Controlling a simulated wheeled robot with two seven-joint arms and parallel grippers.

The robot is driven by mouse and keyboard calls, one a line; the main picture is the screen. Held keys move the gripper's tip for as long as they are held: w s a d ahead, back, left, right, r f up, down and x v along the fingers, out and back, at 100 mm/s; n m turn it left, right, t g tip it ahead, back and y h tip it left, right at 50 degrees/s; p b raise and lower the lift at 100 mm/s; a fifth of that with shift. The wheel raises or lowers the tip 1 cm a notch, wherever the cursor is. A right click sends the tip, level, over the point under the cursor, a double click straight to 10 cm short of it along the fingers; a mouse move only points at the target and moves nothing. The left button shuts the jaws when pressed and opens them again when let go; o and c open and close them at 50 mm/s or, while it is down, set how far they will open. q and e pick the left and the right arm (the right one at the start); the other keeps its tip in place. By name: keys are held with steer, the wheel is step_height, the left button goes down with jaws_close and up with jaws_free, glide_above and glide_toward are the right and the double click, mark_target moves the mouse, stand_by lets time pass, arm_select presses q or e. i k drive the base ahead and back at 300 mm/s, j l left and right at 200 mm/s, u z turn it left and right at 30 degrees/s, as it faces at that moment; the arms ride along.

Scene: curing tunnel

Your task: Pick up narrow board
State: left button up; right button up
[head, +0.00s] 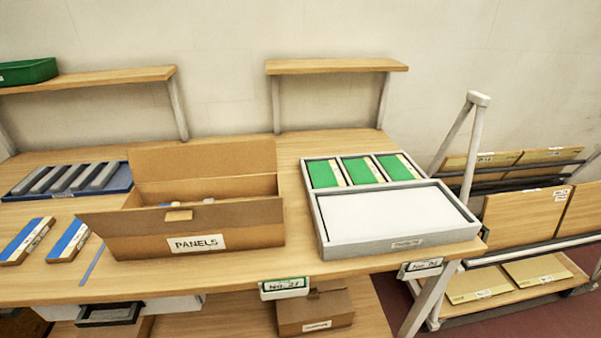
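No object carries a readable "narrow board" label, so I cannot tell for certain which one it is. Two narrow wood-edged boards with blue tops lie side by side at the left front of the table: one blue-topped board (27,241) at the far left and another blue-topped board (69,241) to its right. A thin blue strip (92,264) lies beside them. Three green-topped boards (361,171) sit in the back compartments of a grey tray (400,243) on the right. Neither of my grippers is in view.
An open cardboard box marked PANELS (250,237) stands mid-table, with small items partly hidden inside. A blue tray (122,181) with several grey bars lies at the back left. Shelves (337,66) overhang the back. A cart (530,300) with panels stands at right.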

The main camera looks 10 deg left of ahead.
mark_target(21, 247)
steer(key=j+u, duration=0.1)
steer(key=u, duration=0.9)
steer(key=i+u, duration=0.1)
steer(key=u, duration=0.35)
steer(key=i+u, duration=0.1)
steer(key=u, duration=0.4)
steer(key=i+j+z, duration=0.1)
steer(key=j+z, duration=0.15)
steer(key=j, duration=0.15)
steer(key=j+z, duration=0.25)
steer(key=j, duration=0.15)
steer(key=i, duration=0.05)
